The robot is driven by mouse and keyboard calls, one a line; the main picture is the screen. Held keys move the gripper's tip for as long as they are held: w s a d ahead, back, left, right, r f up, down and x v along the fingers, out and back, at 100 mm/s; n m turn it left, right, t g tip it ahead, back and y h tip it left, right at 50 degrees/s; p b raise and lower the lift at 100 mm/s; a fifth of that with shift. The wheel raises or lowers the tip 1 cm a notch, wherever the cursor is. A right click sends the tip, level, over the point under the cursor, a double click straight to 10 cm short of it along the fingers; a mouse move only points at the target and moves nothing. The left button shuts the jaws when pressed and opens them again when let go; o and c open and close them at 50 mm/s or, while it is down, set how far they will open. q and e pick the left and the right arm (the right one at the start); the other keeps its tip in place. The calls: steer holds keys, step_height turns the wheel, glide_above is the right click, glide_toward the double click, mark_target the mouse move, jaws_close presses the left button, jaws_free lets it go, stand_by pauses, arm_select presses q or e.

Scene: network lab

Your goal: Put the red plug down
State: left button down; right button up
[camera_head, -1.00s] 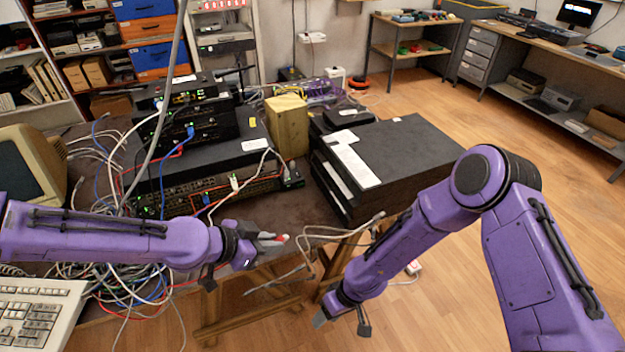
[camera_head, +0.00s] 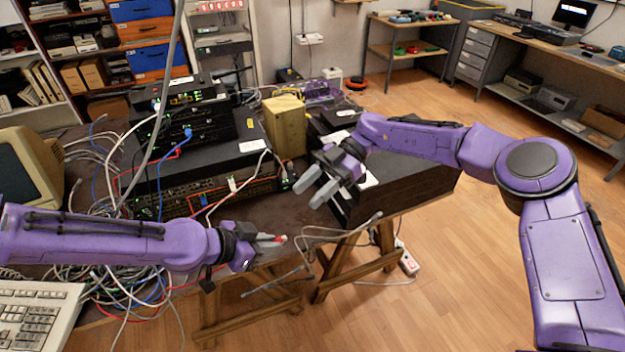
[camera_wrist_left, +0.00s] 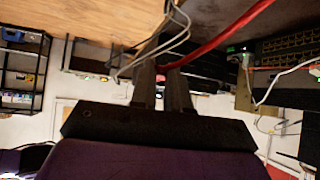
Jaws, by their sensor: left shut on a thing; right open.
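My left gripper (camera_head: 270,240) is shut on the red plug (camera_head: 284,239), whose small red end shows between the fingertips near the table's front edge. Most of the plug is hidden by the fingers. In the left wrist view my left gripper (camera_wrist_left: 162,70) shows its two dark fingers close together, and a red cable (camera_wrist_left: 222,38) runs up to the right from near their tips. My right gripper (camera_head: 308,190) is open and empty, pointing down-left over the table in front of the black boxes, above and to the right of the left gripper.
Stacked network devices (camera_head: 190,190) with cables stand behind the left gripper. A wooden block (camera_head: 285,127) and black boxes (camera_head: 400,185) stand to the right. A keyboard (camera_head: 35,315) and tangled cables (camera_head: 125,285) lie at the lower left. Loose grey cables (camera_head: 340,232) hang at the front edge.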

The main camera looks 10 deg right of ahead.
glide_toward(279, 237)
steer(key=x, duration=0.7)
steer(key=shift+s+a, duration=0.1)
steer(key=shift+s, duration=0.1)
steer(key=c, duration=0.8)
steer(key=o, duration=0.8)
